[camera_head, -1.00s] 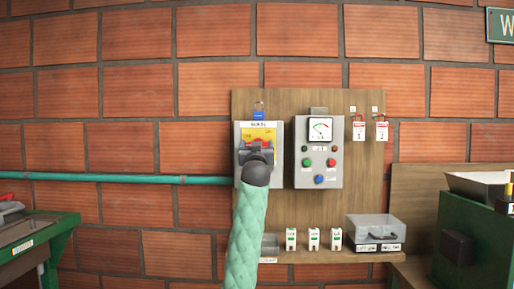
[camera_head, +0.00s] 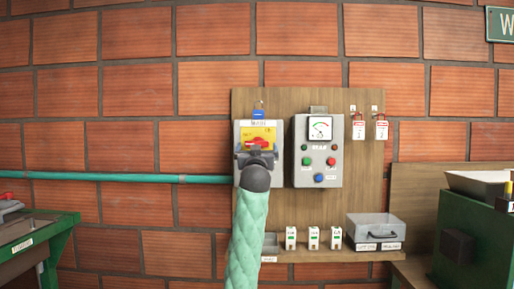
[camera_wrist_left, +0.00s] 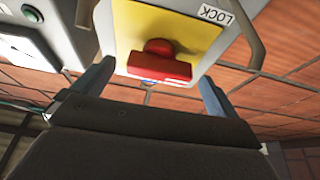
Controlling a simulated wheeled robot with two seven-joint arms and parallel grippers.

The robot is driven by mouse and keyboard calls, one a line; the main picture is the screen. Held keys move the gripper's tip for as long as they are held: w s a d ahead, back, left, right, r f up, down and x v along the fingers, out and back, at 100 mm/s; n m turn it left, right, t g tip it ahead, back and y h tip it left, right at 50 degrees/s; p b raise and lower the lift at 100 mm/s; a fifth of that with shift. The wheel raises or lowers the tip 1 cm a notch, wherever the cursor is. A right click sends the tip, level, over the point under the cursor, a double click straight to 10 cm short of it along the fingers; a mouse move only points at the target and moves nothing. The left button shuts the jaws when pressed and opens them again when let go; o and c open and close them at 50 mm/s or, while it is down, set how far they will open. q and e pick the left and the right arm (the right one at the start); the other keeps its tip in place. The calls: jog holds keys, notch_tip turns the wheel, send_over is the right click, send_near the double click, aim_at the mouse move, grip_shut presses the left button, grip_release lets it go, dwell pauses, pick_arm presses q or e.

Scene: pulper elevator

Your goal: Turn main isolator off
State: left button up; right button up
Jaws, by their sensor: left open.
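The main isolator (camera_head: 243,128) is a grey box on the wooden board, with a "MAIN" label at its top. A red rotary handle (camera_head: 259,142) sits on its yellow plate (camera_head: 269,133). In the left wrist view the red handle (camera_wrist_left: 165,63) and the yellow plate (camera_wrist_left: 205,35), beside a "LOCK" label, show close up. My left gripper (camera_head: 256,155) is just below the handle in the head view and hides the box's lower part. Its fingers are open, one on each side of the handle in the wrist view; contact cannot be told. My right gripper is not in view.
A grey control box (camera_head: 318,178) with a gauge and buttons stands close to the right of the isolator. Red-and-white tags (camera_head: 359,130) hang at the right. A green pipe (camera_head: 120,177) runs along the left wall.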

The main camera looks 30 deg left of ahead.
pick_arm(q)
jog(key=v, duration=0.4)
jog(key=shift+s+d+f, duration=0.15)
jog(key=shift+s, duration=0.05)
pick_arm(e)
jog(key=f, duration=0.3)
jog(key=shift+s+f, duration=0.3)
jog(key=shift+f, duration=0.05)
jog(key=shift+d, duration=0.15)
